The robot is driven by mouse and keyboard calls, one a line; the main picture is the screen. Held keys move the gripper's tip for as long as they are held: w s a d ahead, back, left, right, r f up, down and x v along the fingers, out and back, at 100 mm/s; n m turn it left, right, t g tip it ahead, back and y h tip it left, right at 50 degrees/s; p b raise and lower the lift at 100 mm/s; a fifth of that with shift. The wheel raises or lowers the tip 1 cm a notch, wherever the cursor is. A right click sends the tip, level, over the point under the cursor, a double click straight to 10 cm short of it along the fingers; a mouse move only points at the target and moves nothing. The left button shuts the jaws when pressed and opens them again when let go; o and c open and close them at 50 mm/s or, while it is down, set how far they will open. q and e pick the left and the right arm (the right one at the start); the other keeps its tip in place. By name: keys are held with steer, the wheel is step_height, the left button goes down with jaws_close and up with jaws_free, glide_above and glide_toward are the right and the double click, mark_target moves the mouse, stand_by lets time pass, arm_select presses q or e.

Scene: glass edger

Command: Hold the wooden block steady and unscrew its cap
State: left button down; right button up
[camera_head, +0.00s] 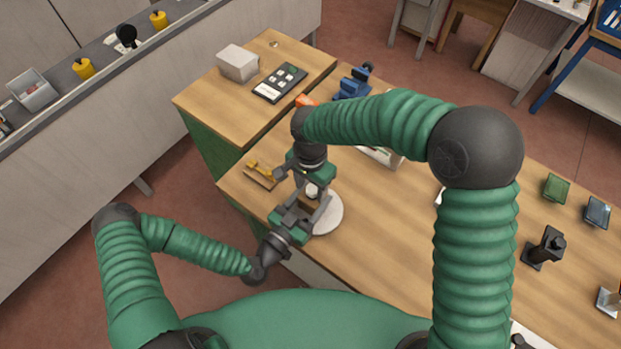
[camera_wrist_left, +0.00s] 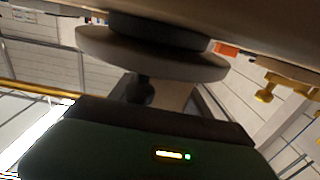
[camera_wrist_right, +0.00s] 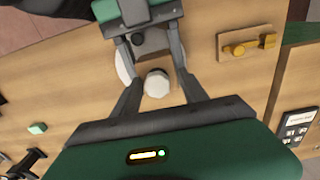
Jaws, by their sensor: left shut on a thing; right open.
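The white many-sided cap (camera_wrist_right: 156,83) shows between my right gripper's fingers in the right wrist view; it is a small pale spot (camera_head: 312,190) in the head view. My right gripper (camera_wrist_right: 160,74) points down over it, open, fingers apart on either side. My left gripper (camera_head: 307,208) comes in low from the side, below the right one, and is shut on the wooden block. A tan piece of the block (camera_wrist_left: 174,95) shows in the left wrist view; the rest is mostly hidden by the grippers. The block stands at a round pale disc (camera_head: 327,216) on the table.
The wooden table (camera_head: 395,215) carries a yellow-handled piece (camera_head: 262,172) left of the grippers and a blue device (camera_head: 353,84) behind. A black stand (camera_head: 545,246) and a green block (camera_head: 556,187) are at right. A grey box (camera_head: 238,63) and keypad (camera_head: 280,82) sit on the far table.

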steer(key=shift+a, duration=0.1)
jaws_close()
steer(key=n, duration=2.7)
steer(key=shift+r, duration=0.1)
steer(key=n, duration=0.6)
steer(key=shift+w+n, duration=0.15)
steer(key=shift+n, duration=0.25)
steer(key=n, duration=0.6)
steer(key=shift+n, duration=0.3)
steer(key=n, duration=0.6)
steer(key=shift+w+n, duration=0.15)
steer(key=shift+n, duration=0.25)
steer(key=n, duration=0.6)
steer(key=shift+r, duration=0.1)
